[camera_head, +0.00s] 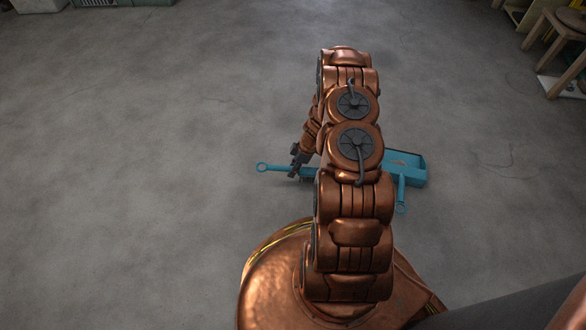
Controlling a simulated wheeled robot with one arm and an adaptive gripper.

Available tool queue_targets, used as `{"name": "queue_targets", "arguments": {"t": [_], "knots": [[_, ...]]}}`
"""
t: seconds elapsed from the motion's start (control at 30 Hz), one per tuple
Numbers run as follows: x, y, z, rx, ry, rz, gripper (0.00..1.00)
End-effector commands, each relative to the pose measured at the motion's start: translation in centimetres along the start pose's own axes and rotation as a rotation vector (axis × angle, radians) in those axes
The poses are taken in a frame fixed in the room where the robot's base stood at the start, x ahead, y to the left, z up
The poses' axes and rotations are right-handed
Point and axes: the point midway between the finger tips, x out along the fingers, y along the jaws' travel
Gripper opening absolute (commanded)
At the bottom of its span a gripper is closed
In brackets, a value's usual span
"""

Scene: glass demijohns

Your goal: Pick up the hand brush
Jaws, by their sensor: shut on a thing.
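The hand brush (274,168) is blue, with a slim handle that points left and ends in a ring. Its right part is hidden behind my copper arm. My gripper (294,169) is dark and reaches down on the left of the arm. It is shut on the brush, just right of the bare part of the handle. The brush is at or close to the floor; I cannot tell whether it is clear of it.
A blue dustpan (412,172) lies on the grey concrete floor (150,190) right of my arm, partly hidden by it. A wooden stool (557,40) stands at the top right. Boxes (125,3) stand along the top left. The floor left of the brush is clear.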

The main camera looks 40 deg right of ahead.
Motion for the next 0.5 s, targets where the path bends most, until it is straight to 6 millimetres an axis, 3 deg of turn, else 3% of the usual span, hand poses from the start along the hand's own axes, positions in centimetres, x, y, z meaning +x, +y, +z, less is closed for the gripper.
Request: {"name": "queue_targets", "arguments": {"t": [0.1,0.5], "knots": [[0.1,-2.2,0.3,0.004,0.000,-0.004,0.00],[0.2,-7.6,1.6,0.003,0.002,-0.005,0.00]]}}
